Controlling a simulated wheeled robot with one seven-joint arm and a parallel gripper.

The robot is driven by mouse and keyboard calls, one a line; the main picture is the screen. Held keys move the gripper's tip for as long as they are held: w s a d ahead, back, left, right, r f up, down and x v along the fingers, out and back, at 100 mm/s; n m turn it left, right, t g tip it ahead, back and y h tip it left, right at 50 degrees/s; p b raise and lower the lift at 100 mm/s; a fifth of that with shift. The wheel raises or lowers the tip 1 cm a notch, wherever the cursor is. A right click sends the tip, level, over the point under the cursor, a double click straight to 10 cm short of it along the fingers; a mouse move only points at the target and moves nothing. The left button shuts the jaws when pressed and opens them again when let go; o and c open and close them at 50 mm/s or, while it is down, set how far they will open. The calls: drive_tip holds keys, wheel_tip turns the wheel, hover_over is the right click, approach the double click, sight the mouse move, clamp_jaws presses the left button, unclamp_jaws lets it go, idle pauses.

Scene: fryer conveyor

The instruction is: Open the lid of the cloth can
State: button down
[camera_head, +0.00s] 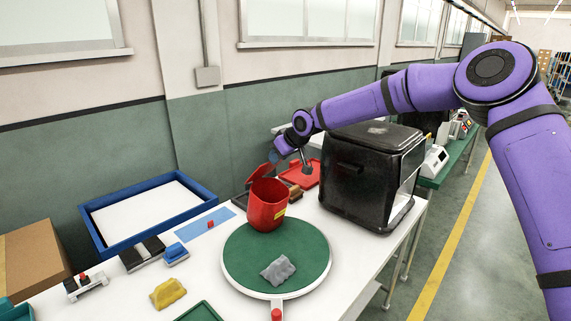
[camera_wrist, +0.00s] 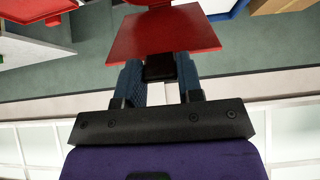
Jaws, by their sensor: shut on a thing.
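The cloth can (camera_head: 267,208) is a red can with a yellow label, standing at the far edge of a round green-topped plate. Its red lid (camera_head: 259,174) is tilted up, and the can's mouth shows open. In the wrist view the lid (camera_wrist: 165,32) is a flat red panel just ahead of the fingers. My gripper (camera_head: 274,156) is at the raised lid, above and behind the can. In the wrist view my gripper (camera_wrist: 159,66) is shut on the lid's small black handle (camera_wrist: 159,68). A grey cloth (camera_head: 278,269) lies crumpled on the green plate.
A large black fryer-like box (camera_head: 368,178) stands right of the can, close to my forearm. A red tray (camera_head: 303,174) is behind the can.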

drive_tip(key=shift+w+a+r+g+h, duration=0.25)
drive_tip(key=shift+w+a+g+h, duration=0.15)
drive_tip(key=shift+w+a+h, duration=0.2)
drive_tip(key=shift+w+a+r+g+h, duration=0.2)
drive_tip(key=shift+w+a+g+h, duration=0.25)
drive_tip(key=shift+a, duration=0.25)
idle(0.4)
drive_tip(key=c, duration=0.8)
unclamp_jaws()
drive_tip(key=shift+o, duration=0.2)
drive_tip(key=v, duration=1.1)
drive_tip(key=shift+f, duration=0.15)
